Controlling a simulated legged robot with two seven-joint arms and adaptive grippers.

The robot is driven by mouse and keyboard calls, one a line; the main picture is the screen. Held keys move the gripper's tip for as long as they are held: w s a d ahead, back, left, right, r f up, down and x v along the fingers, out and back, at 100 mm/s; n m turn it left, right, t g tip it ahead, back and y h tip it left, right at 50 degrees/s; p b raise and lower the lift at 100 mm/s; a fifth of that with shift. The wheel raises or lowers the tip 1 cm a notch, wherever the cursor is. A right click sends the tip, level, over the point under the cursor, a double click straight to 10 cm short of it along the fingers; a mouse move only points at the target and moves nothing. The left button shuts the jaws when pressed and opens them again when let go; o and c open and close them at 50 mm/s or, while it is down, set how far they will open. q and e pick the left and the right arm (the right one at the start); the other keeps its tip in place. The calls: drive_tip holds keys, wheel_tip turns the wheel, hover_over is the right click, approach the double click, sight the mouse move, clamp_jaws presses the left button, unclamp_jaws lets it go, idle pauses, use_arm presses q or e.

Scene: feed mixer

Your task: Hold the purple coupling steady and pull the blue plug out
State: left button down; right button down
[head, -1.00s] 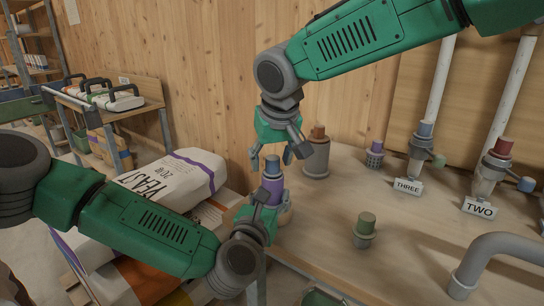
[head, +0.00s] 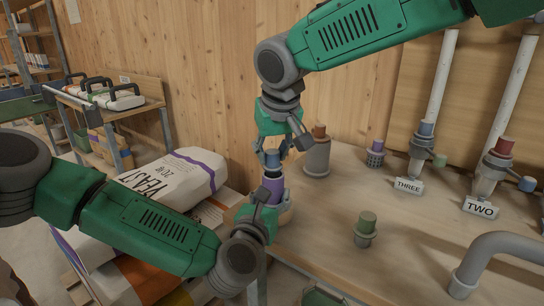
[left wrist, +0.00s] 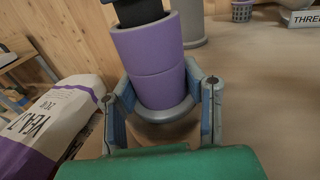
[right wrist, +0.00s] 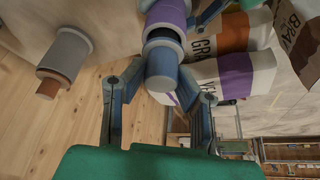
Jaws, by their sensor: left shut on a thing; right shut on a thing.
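The purple coupling (head: 272,184) stands upright near the table's left edge. In the left wrist view the coupling (left wrist: 150,62) has a grey collar at its foot. My left gripper (head: 266,198) is shut on it low down, one finger on each side. The blue plug (head: 273,159) is above the coupling's mouth, with my right gripper (head: 272,152) shut on it. In the right wrist view the plug (right wrist: 162,66) shows a dark part between it and the coupling's rim. I cannot tell whether its lower end is still inside.
A grey fitting with a brown plug (head: 317,153) stands close behind. Fittings labelled THREE (head: 408,187) and TWO (head: 480,207) are farther right. Yeast sacks (head: 165,186) lie at left. A grey pipe (head: 480,262) is at front right.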

drive_tip(key=shift+r, duration=0.55)
drive_tip(key=shift+a+r, duration=0.1)
drive_tip(key=shift+r, duration=2.3)
use_arm(q)
drive_tip(key=c, duration=0.9)
unclamp_jaws()
